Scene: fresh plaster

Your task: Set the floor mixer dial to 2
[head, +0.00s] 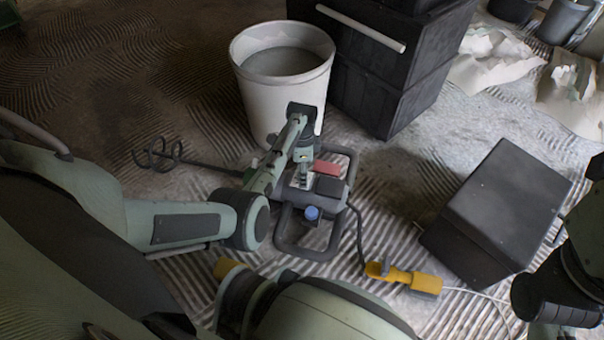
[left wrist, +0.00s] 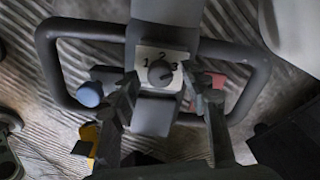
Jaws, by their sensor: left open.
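The floor mixer (head: 330,190) lies on the ribbed floor with its looped handle frame toward me and its paddle (head: 160,155) to the left. Its dial (left wrist: 160,73) sits on a pale plate marked 1, 2 and 3 in the left wrist view. I cannot tell for sure which number the dial points at. My left gripper (head: 302,178) is over the mixer body.
A blue knob (left wrist: 89,94) and a red block (head: 327,167) are on the mixer. A white bucket (head: 270,100) stands behind it, beside stacked black boxes (head: 390,80). A dark box (head: 500,205) stands right.

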